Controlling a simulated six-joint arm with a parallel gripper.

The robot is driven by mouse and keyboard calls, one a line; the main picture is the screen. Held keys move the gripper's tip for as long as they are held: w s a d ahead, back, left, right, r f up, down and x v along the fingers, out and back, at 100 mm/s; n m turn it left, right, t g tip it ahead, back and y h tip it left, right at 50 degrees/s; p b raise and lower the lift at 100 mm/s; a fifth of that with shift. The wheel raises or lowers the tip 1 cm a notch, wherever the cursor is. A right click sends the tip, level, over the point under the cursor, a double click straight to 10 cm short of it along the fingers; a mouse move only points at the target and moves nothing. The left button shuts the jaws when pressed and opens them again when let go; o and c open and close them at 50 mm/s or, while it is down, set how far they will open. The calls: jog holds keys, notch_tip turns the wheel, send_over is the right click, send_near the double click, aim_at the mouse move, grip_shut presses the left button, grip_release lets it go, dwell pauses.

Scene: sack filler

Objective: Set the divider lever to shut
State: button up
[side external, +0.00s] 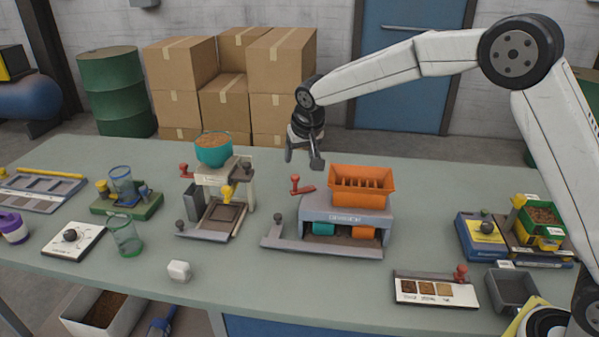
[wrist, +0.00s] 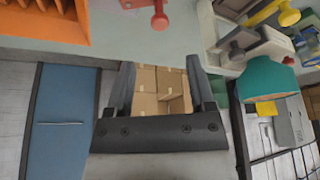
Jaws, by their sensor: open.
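The divider (side external: 345,222) is a grey unit with an orange slotted hopper (side external: 362,188) on top and a teal and an orange bin in its front openings. Its lever (side external: 301,187) is red with a round knob and sticks out left of the hopper. The lever also shows at the top of the wrist view (wrist: 159,20), with the hopper (wrist: 40,20) at top left. My gripper (side external: 303,159) is open and empty, behind and above the lever, apart from it. Its fingers also show in the wrist view (wrist: 160,75).
Left of the divider stands a filler (side external: 222,178) with a teal bowl (side external: 214,150), a yellow knob and a red handle. A sample board (side external: 436,290) lies front right. A small white block (side external: 179,271) lies front left. Cardboard boxes (side external: 281,62) stand behind the table. The table behind the divider is clear.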

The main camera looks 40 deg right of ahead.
aim_at(296, 176)
jog(key=shift+x, duration=3.9)
grip_shut()
